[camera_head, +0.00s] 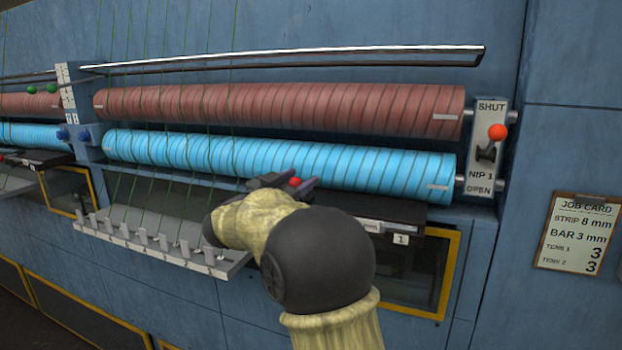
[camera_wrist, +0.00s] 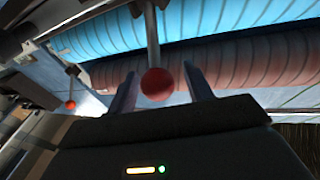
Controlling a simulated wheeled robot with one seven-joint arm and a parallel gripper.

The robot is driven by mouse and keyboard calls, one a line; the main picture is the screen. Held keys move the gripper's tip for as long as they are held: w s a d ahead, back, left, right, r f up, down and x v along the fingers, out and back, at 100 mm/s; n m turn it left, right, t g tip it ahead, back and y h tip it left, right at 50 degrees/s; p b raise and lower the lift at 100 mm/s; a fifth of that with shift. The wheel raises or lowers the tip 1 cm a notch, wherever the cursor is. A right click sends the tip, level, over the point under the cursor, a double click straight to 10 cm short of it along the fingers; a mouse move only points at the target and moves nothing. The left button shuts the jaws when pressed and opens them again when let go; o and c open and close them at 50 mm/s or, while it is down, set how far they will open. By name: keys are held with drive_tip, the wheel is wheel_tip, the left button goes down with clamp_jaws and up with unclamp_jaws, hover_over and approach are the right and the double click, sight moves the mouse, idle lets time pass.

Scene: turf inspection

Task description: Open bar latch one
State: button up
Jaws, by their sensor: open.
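A red ball knob (camera_head: 295,182) on a thin metal rod stands in front of the blue roller, at the dark bar unit (camera_head: 410,218). No label naming it as latch one is readable. The knob also shows in the wrist view (camera_wrist: 158,83), between my fingers. My gripper (camera_head: 282,184) is open, with a finger on each side of the knob and gaps visible in the wrist view (camera_wrist: 160,70). My forearm hides the middle of the bar unit. A second red knob (camera_wrist: 70,104) on a rod shows at left in the wrist view.
A blue roller (camera_head: 270,163) lies below a red roller (camera_head: 280,108). The NIP 1 lever's red knob (camera_head: 497,131) is up, towards SHUT. A grey comb rail (camera_head: 150,244) with green yarns lies left of my arm. A job card (camera_head: 577,232) hangs at right.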

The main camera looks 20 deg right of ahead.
drive_tip(key=b+v, duration=0.7)
drive_tip(key=v, duration=1)
drive_tip(key=shift+s+d, duration=0.15)
drive_tip(key=shift+s, duration=0.05)
drive_tip(key=shift+f, duration=0.1)
drive_tip(key=c, duration=0.3)
drive_tip(key=shift+w+d+f, duration=0.1)
drive_tip(key=shift+f, duration=0.2)
drive_tip(key=c, duration=0.4)
drive_tip(key=f+n+h, duration=0.1)
drive_tip(key=d+f+n+h+b, duration=0.1)
drive_tip(key=f+n, duration=0.1)
drive_tip(key=w+f+n, duration=0.1)
drive_tip(key=f+n, duration=0.1)
drive_tip(key=shift+d+h+b, duration=0.25)
drive_tip(key=shift+h+b, duration=0.15)
clamp_jaws()
wheel_tip(320, 180, down, 5)
drive_tip(key=n+t+h, duration=0.1)
drive_tip(key=n, duration=0.3)
drive_tip(key=n+t+h+b, duration=0.1)
drive_tip(key=n, duration=0.3)
drive_tip(key=n+t+h, duration=0.1)
drive_tip(key=n, duration=0.3)
drive_tip(key=shift+s+f+t+b, duration=0.15)
drive_tip(key=shift+t+b, duration=0.15)
drive_tip(key=shift+b, duration=0.1)
